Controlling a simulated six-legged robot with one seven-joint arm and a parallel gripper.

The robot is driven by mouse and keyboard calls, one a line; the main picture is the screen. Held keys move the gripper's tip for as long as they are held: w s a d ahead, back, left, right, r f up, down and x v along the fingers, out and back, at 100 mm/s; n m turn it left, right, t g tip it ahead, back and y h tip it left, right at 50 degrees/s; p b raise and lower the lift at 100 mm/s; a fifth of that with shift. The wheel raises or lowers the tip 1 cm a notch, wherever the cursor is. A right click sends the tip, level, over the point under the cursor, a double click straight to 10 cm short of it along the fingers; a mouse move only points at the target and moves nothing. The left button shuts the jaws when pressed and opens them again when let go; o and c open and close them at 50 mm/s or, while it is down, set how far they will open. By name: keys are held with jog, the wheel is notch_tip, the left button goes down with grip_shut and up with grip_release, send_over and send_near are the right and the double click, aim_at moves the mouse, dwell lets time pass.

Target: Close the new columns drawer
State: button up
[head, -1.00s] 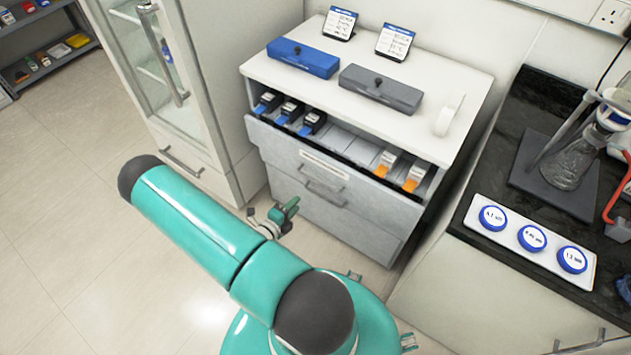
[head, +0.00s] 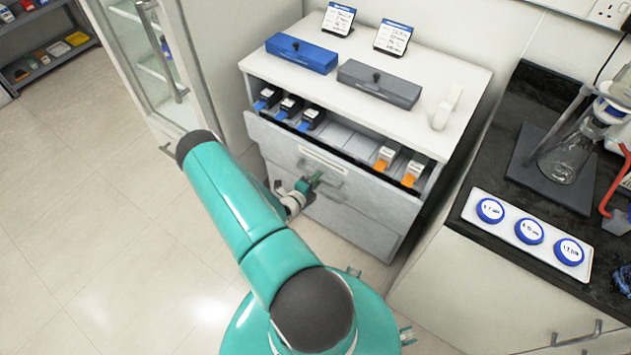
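The top drawer (head: 270,135) of the white cabinet is pulled open a little, and its grey front carries a white label (head: 323,160). Inside it, several black boxes with blue tabs (head: 291,106) stand at the left, and white boxes with orange tabs (head: 413,170) stand at the right. Whether this is the new columns drawer cannot be read from the label. My gripper (head: 312,181) is in front of the drawer, close to its handle (head: 338,181). The gripper is small and partly seen; whether its fingers are open or touch the handle cannot be told.
A blue case (head: 302,56) and a grey case (head: 379,87) lie on the cabinet top (head: 410,112) with two cards behind. A glass-door cabinet stands left, and a black counter (head: 481,177) with a flask stand stands right. Floor (head: 90,215) is clear at left.

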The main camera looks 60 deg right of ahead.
jog(key=shift+c, duration=0.4)
grip_shut()
jog(key=shift+r+x, duration=0.25)
jog(key=shift+x, duration=0.85)
jog(key=shift+r+x, duration=0.2)
jog(key=shift+x, duration=0.95)
jog(key=shift+d, duration=0.1)
jog(key=shift+o, duration=0.4)
grip_release()
jog(key=v, duration=1.4)
